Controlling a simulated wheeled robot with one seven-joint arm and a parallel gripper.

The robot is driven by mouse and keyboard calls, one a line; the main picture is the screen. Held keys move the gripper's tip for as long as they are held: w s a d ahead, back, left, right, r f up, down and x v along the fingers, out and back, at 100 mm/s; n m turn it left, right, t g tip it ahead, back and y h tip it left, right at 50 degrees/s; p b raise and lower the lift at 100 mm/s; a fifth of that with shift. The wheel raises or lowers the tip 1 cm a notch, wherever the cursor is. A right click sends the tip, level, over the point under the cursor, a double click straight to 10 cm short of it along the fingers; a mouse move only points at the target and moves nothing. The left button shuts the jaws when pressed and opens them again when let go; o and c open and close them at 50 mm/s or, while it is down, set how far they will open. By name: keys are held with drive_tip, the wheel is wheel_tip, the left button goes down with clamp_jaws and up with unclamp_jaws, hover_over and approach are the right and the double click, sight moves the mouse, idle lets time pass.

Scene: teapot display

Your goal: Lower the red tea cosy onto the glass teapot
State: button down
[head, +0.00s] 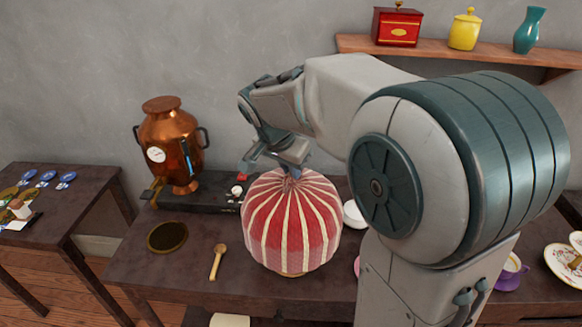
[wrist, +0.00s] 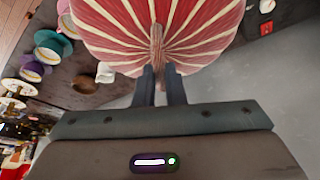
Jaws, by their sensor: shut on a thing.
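The red tea cosy (head: 292,225), striped with cream, is upright over the table, bulging wide and gathered at its top. My gripper (head: 290,174) is above it, shut on the gathered top. The wrist view shows the two fingertips (wrist: 159,75) closed around the knot of the cosy (wrist: 200,30). The glass teapot is not visible; the cosy may hide it. A thin tan edge shows under the cosy's bottom, and I cannot tell what it belongs to.
A copper urn (head: 172,140) stands behind left on a dark base. A wooden spoon (head: 218,262) and a dark round mat (head: 167,237) lie left of the cosy. A white bowl (head: 353,214) is close at right. A purple cup (head: 510,273) stands farther right.

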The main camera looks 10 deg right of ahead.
drive_tip(key=shift+f+b, duration=1.8)
drive_tip(key=shift+f, duration=0.25)
drive_tip(key=shift+f+b, duration=0.1)
drive_tip(key=shift+b, duration=0.2)
drive_tip(key=shift+f+b, duration=2.95)
drive_tip(key=shift+f, duration=0.25)
drive_tip(key=shift+f+b, duration=0.35)
drive_tip(key=shift+b, duration=0.2)
drive_tip(key=c, duration=0.9)
unclamp_jaws()
drive_tip(key=shift+o, duration=0.2)
drive_tip(key=shift+r, duration=0.1)
